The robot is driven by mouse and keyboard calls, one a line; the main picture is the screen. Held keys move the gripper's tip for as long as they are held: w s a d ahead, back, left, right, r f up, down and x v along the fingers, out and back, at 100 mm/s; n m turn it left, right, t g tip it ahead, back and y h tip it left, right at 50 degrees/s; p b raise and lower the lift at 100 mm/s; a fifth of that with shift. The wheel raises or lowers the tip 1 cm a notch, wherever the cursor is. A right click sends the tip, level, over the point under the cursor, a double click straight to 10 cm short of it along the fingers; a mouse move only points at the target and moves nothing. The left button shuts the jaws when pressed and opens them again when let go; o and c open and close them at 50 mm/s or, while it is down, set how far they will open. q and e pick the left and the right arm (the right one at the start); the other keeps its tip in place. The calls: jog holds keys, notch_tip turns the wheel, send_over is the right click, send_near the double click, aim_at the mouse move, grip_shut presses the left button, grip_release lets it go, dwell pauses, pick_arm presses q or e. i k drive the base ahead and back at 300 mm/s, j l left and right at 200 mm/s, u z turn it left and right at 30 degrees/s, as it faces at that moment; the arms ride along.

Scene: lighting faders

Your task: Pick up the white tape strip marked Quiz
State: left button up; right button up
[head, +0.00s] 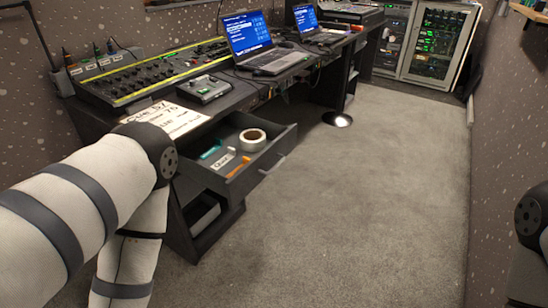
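A white strip with dark writing (223,160) lies in the open desk drawer (271,165), in its near left part. The writing looks like "Quiz" but is small. A teal item (211,149) lies just behind it, and an orange item (238,166) lies to its right. A roll of white tape (253,139) sits farther back in the drawer. My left arm reaches in from the left and bends down in front of the desk; its gripper is out of the picture. Only part of my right arm shows at the right edge, without its gripper.
The desk holds a paper sheet with handwriting (168,117), a small control box (205,89), a long fader console (150,77) and two laptops (250,40). An equipment rack (438,42) stands at the back. The carpet (375,190) right of the drawer is clear.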

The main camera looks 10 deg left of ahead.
aim_at(231, 152)
jog(key=i+j+u, duration=0.1)
jog(key=u, duration=0.3)
jog(key=i+u, duration=0.15)
jog(key=u, duration=0.3)
